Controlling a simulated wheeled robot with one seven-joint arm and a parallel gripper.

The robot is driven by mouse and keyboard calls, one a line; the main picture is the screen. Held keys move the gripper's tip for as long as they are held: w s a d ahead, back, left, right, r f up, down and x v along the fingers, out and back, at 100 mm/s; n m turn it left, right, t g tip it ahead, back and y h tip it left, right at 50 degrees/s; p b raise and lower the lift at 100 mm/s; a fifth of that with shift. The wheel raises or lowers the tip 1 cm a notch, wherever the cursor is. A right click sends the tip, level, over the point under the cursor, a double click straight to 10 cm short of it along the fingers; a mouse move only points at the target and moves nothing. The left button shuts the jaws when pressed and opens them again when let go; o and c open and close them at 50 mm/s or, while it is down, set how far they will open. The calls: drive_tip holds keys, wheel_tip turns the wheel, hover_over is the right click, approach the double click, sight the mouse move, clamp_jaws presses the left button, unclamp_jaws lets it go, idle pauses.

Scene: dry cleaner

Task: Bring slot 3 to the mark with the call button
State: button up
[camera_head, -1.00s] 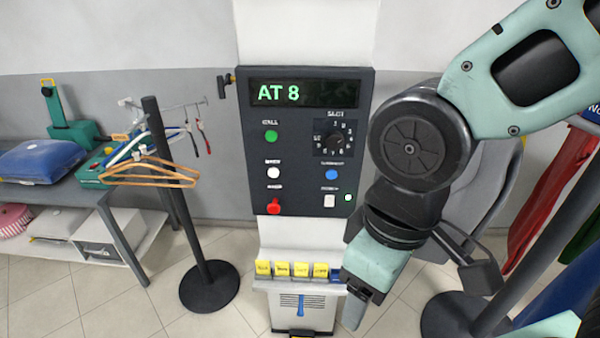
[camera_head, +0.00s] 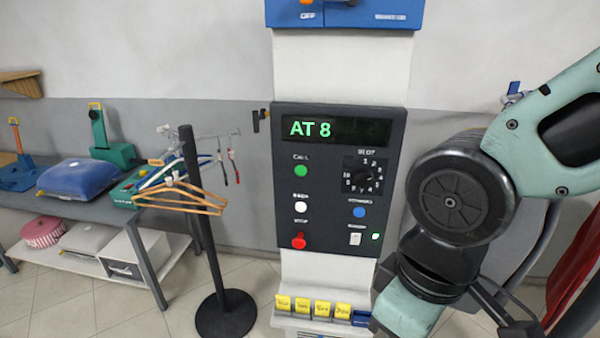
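The dark control panel (camera_head: 325,215) is on the white column in the middle of the head view. Its display (camera_head: 335,130) reads "AT 8" in green. The green call button (camera_head: 301,171) is at the panel's upper left. The slot dial (camera_head: 366,178) is at the upper right, a black knob ringed by small numbers; its pointer setting is too small to tell. Below are a white button (camera_head: 301,206), a red stop button (camera_head: 299,241), a blue button (camera_head: 359,212) and a white switch (camera_head: 355,239) beside a lit green lamp. My arm hangs right of the panel; my gripper is below the frame's edge.
A black stand with hangers (camera_head: 208,230) is left of the column. A bench with a blue bundle (camera_head: 86,179) is at far left. Yellow tags (camera_head: 322,308) sit on a ledge below the panel. A blue box (camera_head: 345,14) is above it.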

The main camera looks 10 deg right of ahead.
clamp_jaws()
idle(1.4)
